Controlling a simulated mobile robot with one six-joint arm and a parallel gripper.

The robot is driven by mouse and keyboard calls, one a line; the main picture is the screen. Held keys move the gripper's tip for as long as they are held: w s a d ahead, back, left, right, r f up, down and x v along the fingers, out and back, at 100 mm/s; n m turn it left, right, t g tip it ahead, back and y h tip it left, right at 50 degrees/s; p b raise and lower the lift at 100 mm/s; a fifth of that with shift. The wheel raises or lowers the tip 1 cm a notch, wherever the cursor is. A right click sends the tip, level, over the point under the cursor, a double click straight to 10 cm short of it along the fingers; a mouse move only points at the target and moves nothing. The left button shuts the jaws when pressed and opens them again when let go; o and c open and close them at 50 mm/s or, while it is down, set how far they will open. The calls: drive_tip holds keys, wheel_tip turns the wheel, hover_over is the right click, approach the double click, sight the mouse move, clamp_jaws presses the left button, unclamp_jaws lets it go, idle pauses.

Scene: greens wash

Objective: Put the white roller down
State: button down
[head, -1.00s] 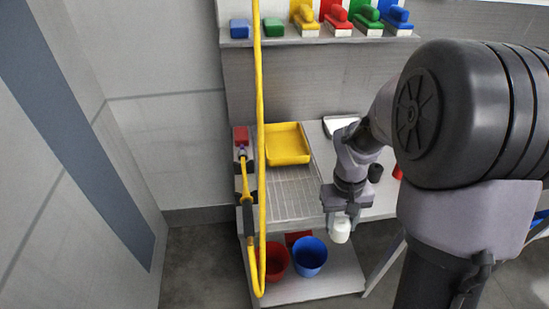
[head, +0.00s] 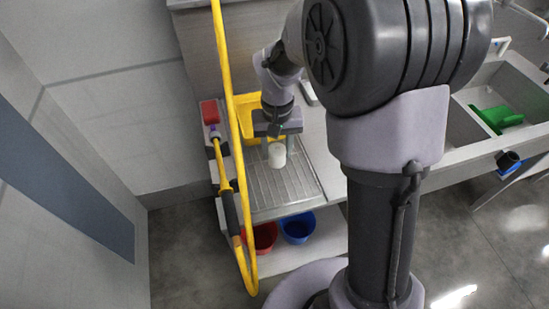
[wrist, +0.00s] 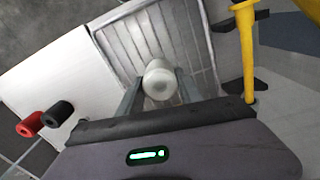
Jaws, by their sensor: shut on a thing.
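The white roller (head: 277,155) is held in my gripper (head: 278,150) over the ribbed metal drainboard (head: 262,190). In the wrist view the white roller (wrist: 159,80) sits between the two fingers of my gripper (wrist: 158,88), its round end toward the camera. The ribbed drainboard (wrist: 190,35) lies beyond it in that view. I cannot tell whether the roller touches the drainboard or hangs a little above it.
A yellow tub (head: 246,118) is behind my gripper. A yellow pole (head: 232,130) stands along the drainboard's left side. Red (head: 262,238) and blue (head: 297,228) buckets are on the shelf below. Red (wrist: 30,124) and black (wrist: 60,114) rollers lie on the counter. The drainboard's front is clear.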

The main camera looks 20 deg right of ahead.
sight(275, 157)
drive_tip(key=shift+w+a+f, duration=0.15)
drive_tip(key=shift+a+f, duration=0.1)
drive_tip(key=shift+f, duration=0.05)
drive_tip(key=shift+f+b, duration=0.9)
drive_tip(key=shift+f, duration=0.5)
drive_tip(key=shift+f, duration=0.2)
drive_tip(key=c, duration=0.8)
unclamp_jaws()
